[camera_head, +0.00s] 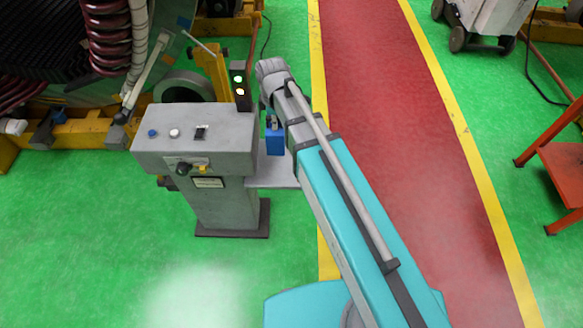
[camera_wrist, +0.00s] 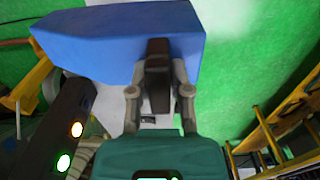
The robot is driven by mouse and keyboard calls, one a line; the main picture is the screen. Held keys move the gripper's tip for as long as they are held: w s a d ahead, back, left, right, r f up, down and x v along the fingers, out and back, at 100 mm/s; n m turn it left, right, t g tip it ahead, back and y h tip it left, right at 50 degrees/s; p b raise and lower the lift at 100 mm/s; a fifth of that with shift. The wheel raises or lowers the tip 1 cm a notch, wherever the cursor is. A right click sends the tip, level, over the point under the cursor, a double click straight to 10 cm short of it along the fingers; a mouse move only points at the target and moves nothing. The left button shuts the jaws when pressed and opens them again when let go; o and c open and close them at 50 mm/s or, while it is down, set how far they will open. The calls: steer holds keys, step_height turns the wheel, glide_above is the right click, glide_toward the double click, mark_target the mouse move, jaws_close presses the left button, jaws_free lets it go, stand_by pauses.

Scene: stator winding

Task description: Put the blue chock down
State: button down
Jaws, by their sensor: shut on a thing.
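The blue chock (camera_head: 275,141) is beside the right side of the grey control console, over a small grey shelf (camera_head: 263,178). In the wrist view the chock (camera_wrist: 90,42) fills the upper left, a blue block with a pointed left end. My gripper (camera_wrist: 158,62) is shut on the chock near its right part. In the head view my gripper (camera_head: 272,121) is small and partly hidden by my arm. The pale shelf (camera_wrist: 112,92) shows beneath the chock in the wrist view. I cannot tell whether the chock touches the shelf.
The console (camera_head: 195,140) has buttons on top and stands just left of the chock. A signal light post (camera_head: 240,85) with lit lamps rises close behind; it is near in the wrist view (camera_wrist: 60,125). A red walkway (camera_head: 385,90) lies to the right.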

steer(key=w+f+b, duration=0.1)
steer(key=f+b, duration=0.3)
steer(key=w+a+f+b, duration=0.1)
steer(key=f+b, duration=0.3)
steer(key=w+f+b, duration=0.2)
steer(key=f+b, duration=0.2)
steer(key=f, duration=0.1)
steer(key=shift+w+a+f, duration=0.1)
steer(key=shift+a, duration=0.1)
step_height(320, 180, down, 6)
steer(key=b, duration=0.6)
steer(key=shift+f, duration=0.15)
steer(key=shift+f+b, duration=1.85)
steer(key=shift+b, duration=0.15)
steer(key=shift+f, duration=0.1)
steer(key=c, duration=0.6)
jaws_free()
steer(key=shift+o, duration=0.2)
